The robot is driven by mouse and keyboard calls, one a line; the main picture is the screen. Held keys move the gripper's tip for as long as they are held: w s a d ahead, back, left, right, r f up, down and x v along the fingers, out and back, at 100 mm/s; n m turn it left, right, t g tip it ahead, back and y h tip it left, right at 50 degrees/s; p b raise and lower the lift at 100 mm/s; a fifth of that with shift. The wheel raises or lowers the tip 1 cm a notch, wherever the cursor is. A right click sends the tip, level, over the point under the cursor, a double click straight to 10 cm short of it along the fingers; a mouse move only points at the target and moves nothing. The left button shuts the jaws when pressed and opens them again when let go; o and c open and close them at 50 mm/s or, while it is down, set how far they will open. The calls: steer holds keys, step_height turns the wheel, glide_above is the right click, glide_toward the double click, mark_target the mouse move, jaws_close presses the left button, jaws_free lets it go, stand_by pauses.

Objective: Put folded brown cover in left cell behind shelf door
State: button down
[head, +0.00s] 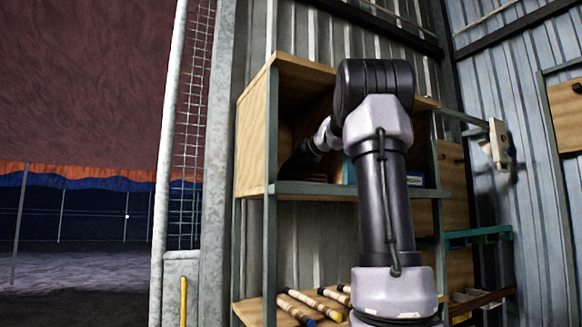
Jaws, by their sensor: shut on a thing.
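A wooden shelf unit (254,140) with grey-green posts stands ahead, and its upper left cell is open to view. My arm reaches into this cell from the right. My gripper (290,168), dark and in shadow, points down and left low in the cell, near its floor. It is shut on what looks like the folded brown cover (314,178), a dark reddish-brown strip just above the shelf board (300,188). The cover's outline is mostly lost in shadow. I cannot make out a shelf door in front of this cell.
A blue object (348,170) stands right of the gripper, partly behind my arm. Rods with coloured ends (305,305) lie on the lower shelf. A wooden panel (452,185) and a teal rack (478,235) are at the right. A mesh frame (192,120) stands left of the shelf.

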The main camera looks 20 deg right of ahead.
steer(key=c, duration=0.8)
jaws_free()
steer(key=shift+o, duration=0.2)
steer(key=shift+s+r, duration=0.1)
steer(key=v, duration=1.2)
steer(key=shift+d, duration=0.1)
